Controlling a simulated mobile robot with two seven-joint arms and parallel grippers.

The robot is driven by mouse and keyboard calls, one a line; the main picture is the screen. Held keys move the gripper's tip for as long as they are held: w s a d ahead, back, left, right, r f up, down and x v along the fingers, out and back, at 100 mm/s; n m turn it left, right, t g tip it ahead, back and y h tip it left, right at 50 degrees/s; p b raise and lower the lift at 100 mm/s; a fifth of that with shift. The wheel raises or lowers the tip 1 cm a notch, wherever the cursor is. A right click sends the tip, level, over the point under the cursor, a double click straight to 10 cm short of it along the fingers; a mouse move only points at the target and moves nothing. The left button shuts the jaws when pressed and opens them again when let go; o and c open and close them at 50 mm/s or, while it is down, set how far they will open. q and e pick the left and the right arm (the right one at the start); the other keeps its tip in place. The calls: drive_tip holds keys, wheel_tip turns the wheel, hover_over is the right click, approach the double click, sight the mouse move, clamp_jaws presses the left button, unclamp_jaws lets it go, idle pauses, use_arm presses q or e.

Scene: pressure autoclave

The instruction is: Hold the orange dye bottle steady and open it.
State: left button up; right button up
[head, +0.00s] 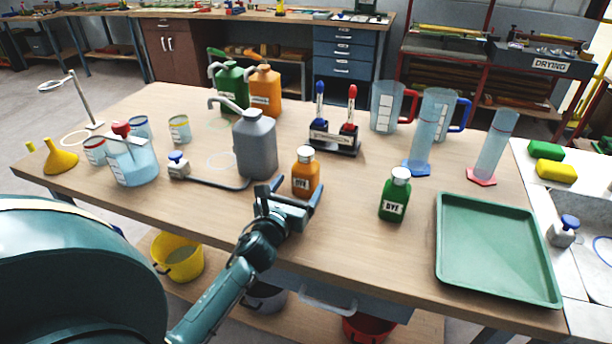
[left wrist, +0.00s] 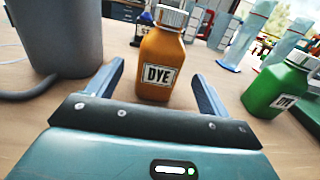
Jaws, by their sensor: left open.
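The orange dye bottle (head: 306,174) stands upright on the wooden table, with a pale ribbed cap on top and a DYE label facing me. It also shows in the left wrist view (left wrist: 160,62), just ahead of my gripper. My left gripper (head: 289,188) is open, its fingers pointing at the bottle. In the left wrist view (left wrist: 160,85) the fingertips lie to either side of the lower part of the bottle, with a gap on both sides. My right gripper is in neither view.
A grey jug (head: 255,145) with a hose stands close left of the bottle. A green dye bottle (head: 394,196) stands to the right, then a green tray (head: 500,250). A rack with blue and red droppers (head: 335,138) is behind. Bare tabletop lies between the two dye bottles.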

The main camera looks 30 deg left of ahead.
sight(306, 151)
use_arm(q)
drive_tip(key=w, duration=0.2)
drive_tip(key=w+a, duration=0.1)
drive_tip(key=w, duration=0.2)
drive_tip(key=shift+w+p, duration=0.3)
drive_tip(key=shift+r, duration=0.1)
drive_tip(key=c, duration=1.3)
wheel_tip(306, 151, up, 10)
drive_tip(key=shift+p, duration=1.2)
drive_tip(key=o, duration=0.7)
drive_tip(key=c, duration=1)
